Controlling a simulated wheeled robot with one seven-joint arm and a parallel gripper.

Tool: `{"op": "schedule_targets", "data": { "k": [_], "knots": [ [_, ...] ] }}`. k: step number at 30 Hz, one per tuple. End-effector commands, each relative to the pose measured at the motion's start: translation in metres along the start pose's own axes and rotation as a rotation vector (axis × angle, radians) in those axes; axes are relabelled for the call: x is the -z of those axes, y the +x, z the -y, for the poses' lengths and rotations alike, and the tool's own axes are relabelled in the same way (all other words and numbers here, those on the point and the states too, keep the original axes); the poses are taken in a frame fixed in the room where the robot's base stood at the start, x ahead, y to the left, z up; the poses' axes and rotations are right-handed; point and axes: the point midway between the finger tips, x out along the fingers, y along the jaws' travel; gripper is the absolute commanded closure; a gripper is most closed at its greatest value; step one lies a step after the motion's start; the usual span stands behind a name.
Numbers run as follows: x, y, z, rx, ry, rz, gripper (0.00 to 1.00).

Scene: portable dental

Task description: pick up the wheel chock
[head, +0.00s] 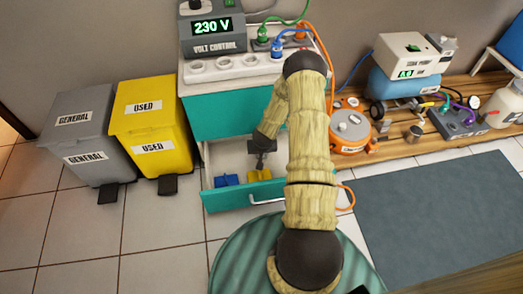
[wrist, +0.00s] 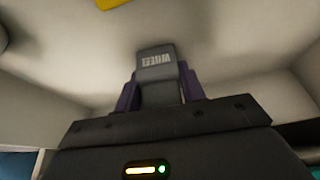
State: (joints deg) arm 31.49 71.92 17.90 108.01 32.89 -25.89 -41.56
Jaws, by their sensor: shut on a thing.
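The wheel chock (wrist: 157,72) is a dark grey block with a white label reading in part "WHEE". It sits between the purple fingers of my gripper (wrist: 160,90), which is shut on it. In the head view my gripper (head: 261,163) is small and dark, reaching down into the open drawer (head: 215,202) of the teal cabinet. I cannot make out the chock clearly there. Pale drawer walls surround the chock in the wrist view, and I cannot tell whether it touches the floor.
A blue item (head: 227,180) and a yellow item (head: 260,176) lie in the drawer near my gripper. A yellow bin (head: 150,125) and a grey bin (head: 87,135) stand left. A socket strip (head: 230,66) tops the cabinet. An orange reel (head: 350,128) stands right.

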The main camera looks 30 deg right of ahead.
Motion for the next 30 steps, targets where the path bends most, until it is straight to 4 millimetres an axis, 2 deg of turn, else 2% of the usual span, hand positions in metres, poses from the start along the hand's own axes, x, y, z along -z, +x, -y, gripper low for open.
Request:
{"op": "schedule_targets", "data": {
  "k": [5, 18, 24, 30],
  "knots": [
    [-0.004, -0.024, 0.011, 0.001, -0.003, 0.002, 0.87],
    [-0.053, -0.097, 0.074, 0.002, -0.005, 0.001, 0.87],
    [-0.065, -0.11, 0.087, 0.001, -0.001, 0.001, 0.87],
    [-0.067, -0.111, 0.089, 0.0, 0.001, -0.001, 0.87]
  ]
}}
